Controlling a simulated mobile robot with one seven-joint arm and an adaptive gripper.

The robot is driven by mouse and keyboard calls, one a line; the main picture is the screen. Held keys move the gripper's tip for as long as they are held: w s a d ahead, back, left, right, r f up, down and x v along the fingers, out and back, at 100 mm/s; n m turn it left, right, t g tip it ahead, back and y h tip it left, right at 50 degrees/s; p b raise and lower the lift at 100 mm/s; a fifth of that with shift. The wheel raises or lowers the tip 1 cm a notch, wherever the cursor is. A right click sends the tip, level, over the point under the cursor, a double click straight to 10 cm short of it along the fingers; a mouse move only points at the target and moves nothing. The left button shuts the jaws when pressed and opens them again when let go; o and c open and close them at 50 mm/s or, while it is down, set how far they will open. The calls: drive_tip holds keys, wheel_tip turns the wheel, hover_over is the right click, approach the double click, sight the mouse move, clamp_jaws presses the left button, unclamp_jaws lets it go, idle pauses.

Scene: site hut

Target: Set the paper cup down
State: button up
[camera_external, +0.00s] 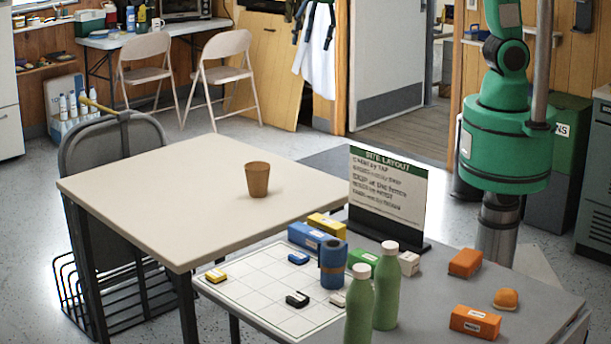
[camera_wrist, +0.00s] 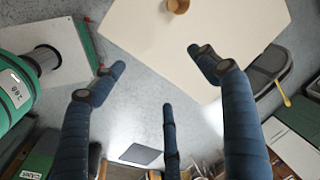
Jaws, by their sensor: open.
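The paper cup (camera_external: 257,180) is plain brown and stands upright on the beige table (camera_external: 150,190), near its right side. In the wrist view, the cup (camera_wrist: 178,5) is at the top edge, partly cut off by the frame. My gripper (camera_wrist: 157,60) has dark blue jointed fingers, spread wide with nothing between them. It is open and apart from the cup, with floor showing between the fingers. The gripper is outside the external view.
A grey table in front holds two green bottles (camera_external: 386,285), a blue cylinder (camera_external: 333,264), a sign board (camera_external: 388,195), and several small blocks and boxes. A grey chair (camera_external: 110,150) stands at the beige table's left. The beige top around the cup is clear.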

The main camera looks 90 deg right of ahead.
drive_tip(key=s+d+r+n, duration=0.3)
drive_tip(key=s+r, duration=0.3)
drive_tip(key=s, duration=0.3)
drive_tip(key=s+d+r+n+t, duration=0.1)
drive_tip(key=s+d+n, duration=0.2)
drive_tip(key=s, duration=1)
drive_tip(key=s+d+r+n+t, duration=0.2)
drive_tip(key=s+d+n, duration=0.1)
drive_tip(key=s, duration=1)
drive_tip(key=shift+s+d+r+n, duration=0.15)
drive_tip(key=shift+s+d+n, duration=0.15)
drive_tip(key=shift+n, duration=0.5)
